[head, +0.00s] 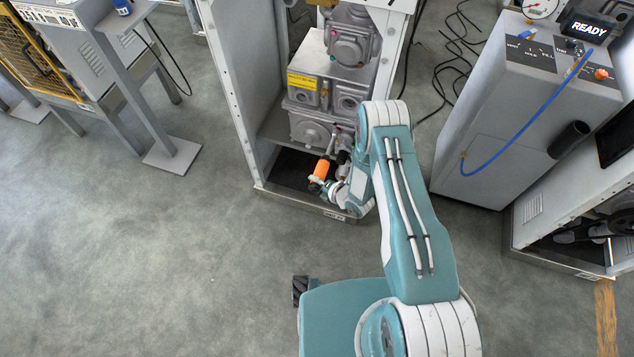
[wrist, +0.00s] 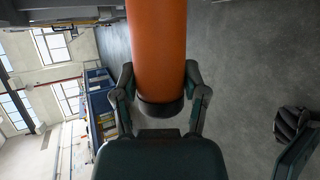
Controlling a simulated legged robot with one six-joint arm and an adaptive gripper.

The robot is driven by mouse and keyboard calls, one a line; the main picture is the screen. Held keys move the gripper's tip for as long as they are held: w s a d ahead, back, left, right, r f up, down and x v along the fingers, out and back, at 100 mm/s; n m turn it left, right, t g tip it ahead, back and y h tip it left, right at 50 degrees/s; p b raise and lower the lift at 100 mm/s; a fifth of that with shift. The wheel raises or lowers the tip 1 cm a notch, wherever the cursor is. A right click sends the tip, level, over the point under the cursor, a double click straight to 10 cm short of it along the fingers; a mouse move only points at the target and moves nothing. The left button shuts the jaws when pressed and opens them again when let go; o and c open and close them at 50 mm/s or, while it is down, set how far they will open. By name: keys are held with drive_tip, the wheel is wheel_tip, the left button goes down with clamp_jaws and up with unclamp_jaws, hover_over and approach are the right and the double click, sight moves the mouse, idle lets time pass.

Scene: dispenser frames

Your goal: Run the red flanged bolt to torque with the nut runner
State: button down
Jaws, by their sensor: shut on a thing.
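My gripper (head: 328,186) is around the lower part of the orange body. In the wrist view the orange body (wrist: 157,45) fills the top middle, with its dark end low between the two fingers of my gripper (wrist: 158,82), which is shut on it. I cannot make out the red flanged bolt in either view.
The dispenser frame (head: 238,95) has upright side walls close around the tool. The grey pump assembly (head: 330,85) sits above. A grey cabinet (head: 490,140) with a blue hose and a READY display stands at right. Dark cables lie behind. The floor (head: 130,270) at left is clear.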

drive_tip(key=shift+d, duration=0.15)
drive_tip(key=shift+w+d+r, duration=0.1)
drive_tip(key=shift+w+d, duration=0.2)
drive_tip(key=shift+w, duration=0.55)
idle(1.6)
idle(0.7)
drive_tip(key=s+a, duration=0.2)
drive_tip(key=s, duration=0.5)
drive_tip(key=shift+a, duration=0.25)
idle(0.3)
